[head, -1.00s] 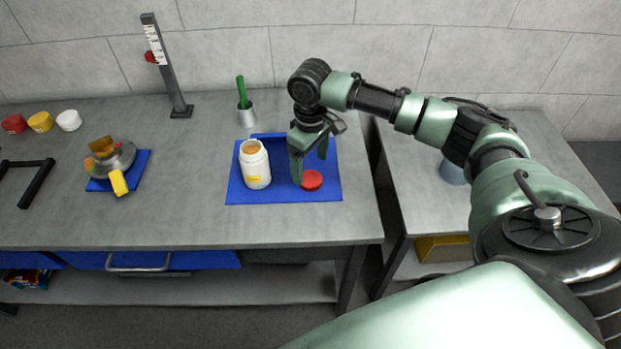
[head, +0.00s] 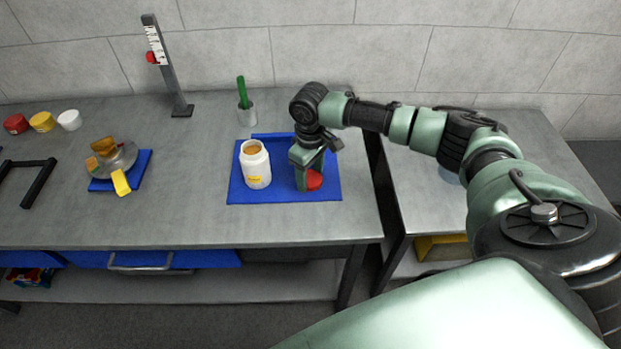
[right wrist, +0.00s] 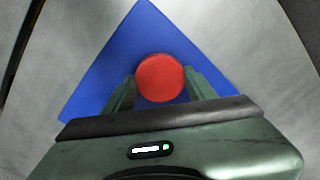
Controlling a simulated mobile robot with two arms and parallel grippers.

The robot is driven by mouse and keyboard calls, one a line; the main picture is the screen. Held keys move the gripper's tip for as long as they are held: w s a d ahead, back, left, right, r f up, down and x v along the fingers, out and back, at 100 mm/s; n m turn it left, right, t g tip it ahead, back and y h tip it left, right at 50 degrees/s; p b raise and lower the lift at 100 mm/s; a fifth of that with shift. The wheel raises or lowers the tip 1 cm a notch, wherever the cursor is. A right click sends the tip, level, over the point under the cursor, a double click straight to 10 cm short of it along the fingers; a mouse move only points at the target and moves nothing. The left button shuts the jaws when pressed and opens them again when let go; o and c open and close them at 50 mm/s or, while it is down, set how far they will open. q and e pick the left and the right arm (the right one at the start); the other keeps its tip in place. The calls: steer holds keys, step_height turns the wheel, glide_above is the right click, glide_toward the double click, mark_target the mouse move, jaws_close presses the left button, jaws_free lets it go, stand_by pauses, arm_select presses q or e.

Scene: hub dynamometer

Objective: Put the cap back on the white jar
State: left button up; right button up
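The white jar (head: 256,168) stands upright and uncapped on the blue mat (head: 240,194), with brownish-orange content at its mouth. The red cap (head: 314,181) lies on the mat to the right of the jar. My right gripper (head: 305,184) is lowered at the cap, partly hiding it. In the right wrist view the red cap (right wrist: 160,78) sits between the two fingertips, one close at each side; whether they press on it is not clear. My left gripper is in neither view.
Red, yellow and white lids (head: 41,121) lie at the far left. A scale (head: 118,160) with yellow-brown blocks stands on a blue pad. A gauge post (head: 168,70) and a cup with a green stick (head: 246,115) stand behind. Bare bench lies between scale and mat.

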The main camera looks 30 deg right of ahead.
mark_target(310, 179)
steer(key=shift+c, duration=1)
steer(key=shift+r, duration=0.2)
step_height(310, 179, up, 20)
steer(key=b, duration=0.1)
steer(key=shift+f+b, duration=0.2)
steer(key=shift+b, duration=0.15)
steer(key=shift+a, duration=0.1)
